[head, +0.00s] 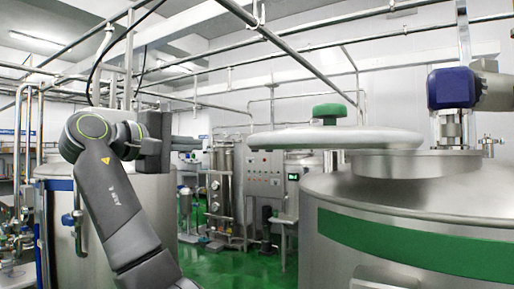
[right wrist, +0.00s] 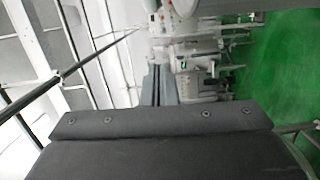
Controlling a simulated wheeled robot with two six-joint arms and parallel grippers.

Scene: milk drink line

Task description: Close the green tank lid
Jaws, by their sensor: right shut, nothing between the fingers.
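The green tank is a large steel tank (head: 345,195) with a green band (head: 410,248), at the right of the head view. Its round steel lid (head: 290,138) has a green knob (head: 329,112) on top. The lid lies level and is off to the left of the raised round collar (head: 440,164), overlapping its left part in the picture. My right gripper (head: 190,143) is at centre left in the head view, left of the lid and apart from it. It is shut and empty; its fingers show in the right wrist view (right wrist: 158,86). My left gripper is not in view.
A blue-cased motor (head: 452,88) stands above the tank's right side. Another steel tank (head: 105,215) is behind my right arm at left. Control cabinets (head: 268,172) and steel cylinders stand at the back. Pipes run overhead. Green floor (head: 235,262) shows between the tanks.

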